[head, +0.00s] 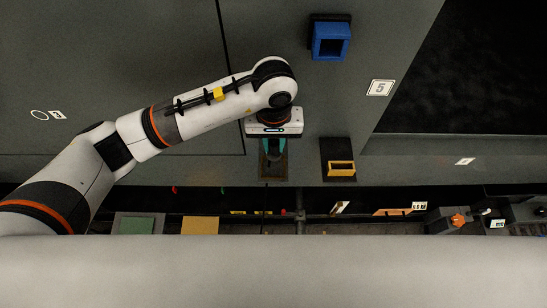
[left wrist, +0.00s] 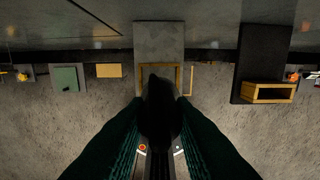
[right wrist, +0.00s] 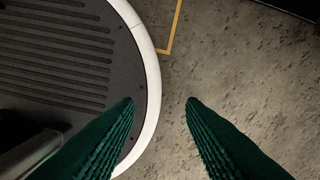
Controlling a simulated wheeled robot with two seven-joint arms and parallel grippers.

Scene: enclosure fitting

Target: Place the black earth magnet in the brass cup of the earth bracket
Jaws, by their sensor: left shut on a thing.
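My left gripper (head: 273,150) is shut on the black magnet (left wrist: 158,108), which shows as a dark, rounded shape between the green fingers in the left wrist view. Straight ahead of it is a grey bracket (left wrist: 158,38) with a brass-coloured square cup (left wrist: 177,80), partly hidden behind the magnet. In the head view this bracket (head: 284,172) lies behind the gripper. I cannot tell whether the magnet touches the cup. My right gripper (right wrist: 160,102) is open and empty above the floor; it does not show in the head view.
A black bracket (head: 337,149) with a yellow square cup (head: 341,168) is just right of the left gripper, and also shows in the left wrist view (left wrist: 270,92). A blue square cup (head: 330,42) is higher up. A label marked 5 (head: 380,88) is on the grey panel.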

